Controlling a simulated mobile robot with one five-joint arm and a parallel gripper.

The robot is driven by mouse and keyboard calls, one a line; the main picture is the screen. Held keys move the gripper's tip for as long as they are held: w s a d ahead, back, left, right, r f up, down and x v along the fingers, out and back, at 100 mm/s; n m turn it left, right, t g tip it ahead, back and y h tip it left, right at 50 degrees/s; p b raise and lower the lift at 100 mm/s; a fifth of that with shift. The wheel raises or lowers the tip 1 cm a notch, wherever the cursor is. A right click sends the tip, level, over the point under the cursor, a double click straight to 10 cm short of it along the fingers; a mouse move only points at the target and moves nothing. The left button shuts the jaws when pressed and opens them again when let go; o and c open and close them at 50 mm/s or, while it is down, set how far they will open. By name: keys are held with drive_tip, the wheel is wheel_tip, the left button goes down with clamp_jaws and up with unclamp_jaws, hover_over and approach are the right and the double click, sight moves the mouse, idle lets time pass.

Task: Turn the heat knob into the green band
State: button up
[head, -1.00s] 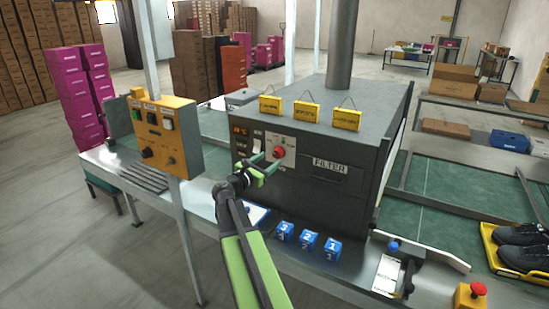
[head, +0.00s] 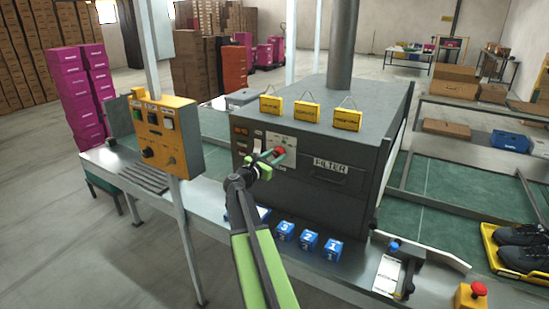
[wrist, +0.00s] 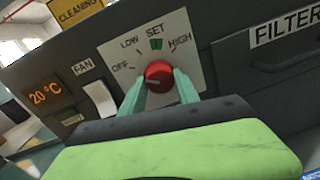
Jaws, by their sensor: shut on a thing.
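The red heat knob (wrist: 158,76) sits on a white dial plate (wrist: 181,27) marked OFF, LOW, SET and HIGH. The green band (wrist: 155,44) is a small patch just under SET, above the knob. A mark on the knob's face seems to point left, toward the OFF side and away from the green band. My gripper (wrist: 159,88) is shut on the knob, one teal finger on each side. In the head view my gripper (head: 267,157) reaches the knob (head: 280,151) on the front of the grey oven, partly covering the dial plate.
The orange display (wrist: 45,93) reads 20 °C, beside a white FAN switch (wrist: 99,100). A FILTER drawer (head: 331,168) is right of the dial. Blue numbered cubes (head: 308,240) stand on the bench below. A yellow control box (head: 162,137) on a post stands left of my arm.

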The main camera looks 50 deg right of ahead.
drive_tip(key=shift+s, duration=0.1)
clamp_jaws()
drive_tip(key=shift+a+f, duration=0.1)
drive_tip(key=shift+r+m, duration=0.2)
drive_tip(key=shift+m, duration=0.4)
drive_tip(key=m, duration=0.3)
drive_tip(key=m+p, duration=0.1)
drive_tip(key=m, duration=0.2)
drive_tip(key=shift+d+r, duration=0.1)
drive_tip(key=shift+d, duration=0.1)
drive_tip(key=m+p, duration=0.1)
drive_tip(key=m, duration=0.3)
drive_tip(key=shift+s+m+y, duration=0.1)
drive_tip(key=shift+m+y, duration=0.2)
drive_tip(key=shift+y, duration=0.1)
drive_tip(key=shift+m+t, duration=0.3)
drive_tip(key=shift+m, duration=1.4)
